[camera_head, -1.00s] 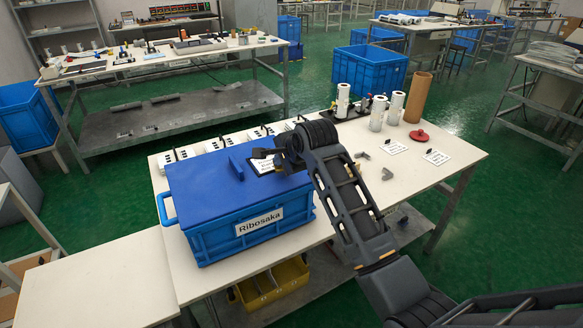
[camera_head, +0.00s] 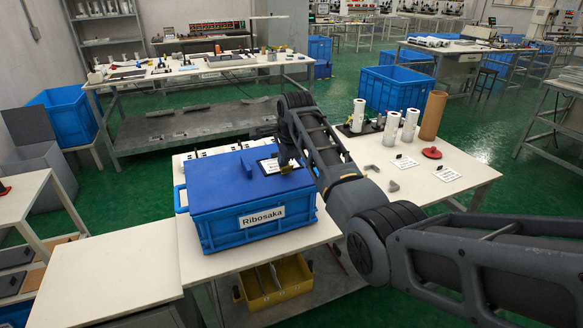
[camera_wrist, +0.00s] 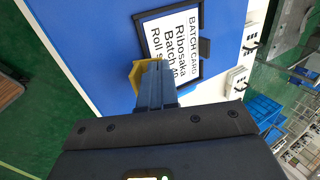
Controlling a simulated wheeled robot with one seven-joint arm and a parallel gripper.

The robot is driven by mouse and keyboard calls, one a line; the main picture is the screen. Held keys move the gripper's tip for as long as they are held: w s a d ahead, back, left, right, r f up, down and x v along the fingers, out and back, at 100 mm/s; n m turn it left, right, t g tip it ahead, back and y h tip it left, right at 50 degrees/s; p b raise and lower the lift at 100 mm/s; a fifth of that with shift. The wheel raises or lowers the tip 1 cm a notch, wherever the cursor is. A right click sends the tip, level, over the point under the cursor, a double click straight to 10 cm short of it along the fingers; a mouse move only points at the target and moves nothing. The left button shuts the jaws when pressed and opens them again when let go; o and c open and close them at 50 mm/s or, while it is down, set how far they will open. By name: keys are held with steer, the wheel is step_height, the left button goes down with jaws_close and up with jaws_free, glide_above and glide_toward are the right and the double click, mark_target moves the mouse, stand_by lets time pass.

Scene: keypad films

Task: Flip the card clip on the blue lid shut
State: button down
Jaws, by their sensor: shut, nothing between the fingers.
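The blue lid (camera_head: 225,181) lies closed on a blue crate (camera_head: 222,232) labelled Ribosaka. A black-edged white batch card (camera_head: 271,165) lies on the lid's right part; it also shows in the wrist view (camera_wrist: 170,30), partly hidden by my fingers. A small black tab (camera_wrist: 204,47) sits at the card's edge. My gripper (camera_head: 284,161) is shut and empty, pointing down at the card. Contact is unclear.
The crate stands on a white table (camera_head: 440,172). White rolls (camera_head: 391,129), a brown tube (camera_head: 433,115) and a red round part (camera_head: 432,153) stand to the right. A yellow bin (camera_head: 277,283) is below. A bare white tabletop (camera_head: 120,275) lies front left.

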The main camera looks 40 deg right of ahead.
steer(key=shift+w+d+f+g+y+b, duration=0.15)
steer(key=shift+w+g+y+b, duration=0.25)
steer(key=shift+g, duration=0.6)
steer(key=shift+w+f, duration=0.1)
steer(key=shift+w+f+b, duration=0.1)
steer(key=shift+w+b, duration=0.15)
steer(key=shift+b, duration=0.05)
steer(key=shift+s+p, duration=0.25)
steer(key=shift+p, duration=0.35)
steer(key=shift+s+f+p, duration=0.15)
steer(key=shift+s+p, duration=0.2)
steer(key=shift+p, duration=0.2)
steer(key=shift+s+f, duration=0.2)
steer(key=shift+f, duration=0.05)
